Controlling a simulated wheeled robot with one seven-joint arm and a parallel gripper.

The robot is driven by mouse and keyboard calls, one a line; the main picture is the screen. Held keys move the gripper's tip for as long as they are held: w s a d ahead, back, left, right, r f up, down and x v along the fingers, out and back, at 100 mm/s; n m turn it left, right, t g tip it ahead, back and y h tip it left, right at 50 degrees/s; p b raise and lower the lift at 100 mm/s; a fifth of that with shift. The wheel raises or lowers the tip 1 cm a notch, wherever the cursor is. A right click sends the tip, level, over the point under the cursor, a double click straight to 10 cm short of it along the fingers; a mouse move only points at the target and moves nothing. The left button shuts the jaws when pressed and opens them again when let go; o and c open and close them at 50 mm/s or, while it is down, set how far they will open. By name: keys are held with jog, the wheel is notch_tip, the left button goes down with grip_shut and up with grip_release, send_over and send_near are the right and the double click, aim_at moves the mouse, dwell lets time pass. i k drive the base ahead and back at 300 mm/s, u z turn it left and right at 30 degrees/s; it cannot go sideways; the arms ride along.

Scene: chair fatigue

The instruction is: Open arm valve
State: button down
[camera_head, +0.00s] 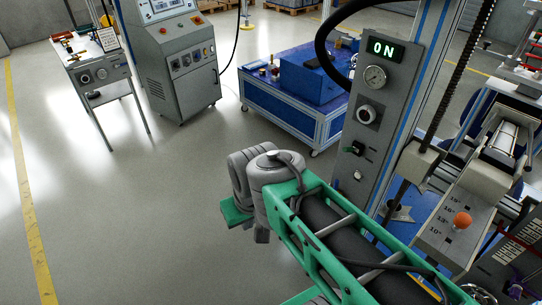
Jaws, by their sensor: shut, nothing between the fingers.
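A grey upright control panel (368,101) stands right of centre. At its top is a lit green "ON" display (385,49). Below that are a round gauge (375,77), a round knob (367,113), a small black lever-like control with a green part (353,147), and a small round knob (357,175). I cannot tell which control is the arm valve, nor read the small labels. My green and grey arm crosses the lower middle, with a grey joint in front of and left of the panel's lower part. My gripper is not visible.
A tilted box with an orange knob (462,220) and printed numbers is at right. A blue wheeled bench (290,108) stands behind the panel. A grey console (184,72) and a small table (100,78) are at upper left. The floor at left is clear.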

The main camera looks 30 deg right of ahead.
aim_at(336, 182)
jog(key=u, duration=0.15)
jog(key=i, duration=0.85)
jog(key=u, duration=0.05)
